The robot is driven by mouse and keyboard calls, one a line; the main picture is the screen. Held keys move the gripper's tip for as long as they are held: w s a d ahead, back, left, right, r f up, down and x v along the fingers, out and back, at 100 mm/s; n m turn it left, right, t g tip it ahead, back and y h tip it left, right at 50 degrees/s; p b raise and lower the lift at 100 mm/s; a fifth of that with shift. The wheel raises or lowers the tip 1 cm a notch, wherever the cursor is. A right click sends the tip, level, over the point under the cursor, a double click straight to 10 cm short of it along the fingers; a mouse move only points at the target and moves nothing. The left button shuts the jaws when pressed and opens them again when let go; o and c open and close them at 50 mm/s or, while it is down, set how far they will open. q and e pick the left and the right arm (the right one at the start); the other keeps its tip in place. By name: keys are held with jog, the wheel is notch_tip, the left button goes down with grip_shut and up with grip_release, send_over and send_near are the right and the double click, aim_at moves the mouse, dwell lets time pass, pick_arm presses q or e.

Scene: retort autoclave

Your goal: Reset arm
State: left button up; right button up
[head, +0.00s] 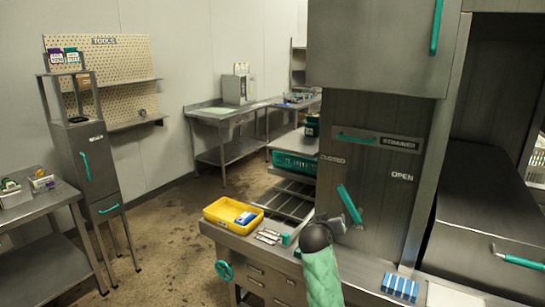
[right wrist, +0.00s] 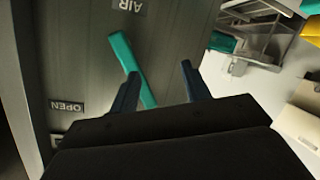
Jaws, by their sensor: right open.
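My right gripper (head: 340,222) is just below a teal lever (head: 349,204) on the grey steel panel (head: 375,165). The lever is tilted, its upper end leaning left, between the CLOSED label (head: 332,158) and the OPEN label (head: 402,177). In the right wrist view my right gripper (right wrist: 158,72) is open. The teal lever (right wrist: 124,55) shows between its two dark fingers, closer to the left one; I cannot tell if they touch. My left gripper is not in view.
A raised steel door (head: 380,45) hangs above the panel. A teal handle (head: 522,262) sticks out at right. Open floor (head: 165,230) lies to the left.

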jog(key=s+a+f+n+g+y, duration=0.1)
jog(key=s+a+f+g+y, duration=0.25)
jog(key=s+f, duration=0.75)
jog(key=s+a+f+n+g+y, duration=0.15)
jog(key=s+a+f+y, duration=0.25)
jog(key=s+f, duration=0.7)
jog(key=s+d+f+g, duration=0.1)
jog(key=s+f+g, duration=0.2)
jog(key=s+f, duration=0.9)
jog(key=s+f+g, duration=0.3)
jog(key=s+f, duration=0.9)
jog(key=s, duration=0.7)
jog(key=shift+s+d+f+g, duration=0.35)
jog(key=shift+d+f+g, duration=0.05)
jog(key=shift+d+y, duration=0.1)
jog(key=shift+y, duration=0.15)
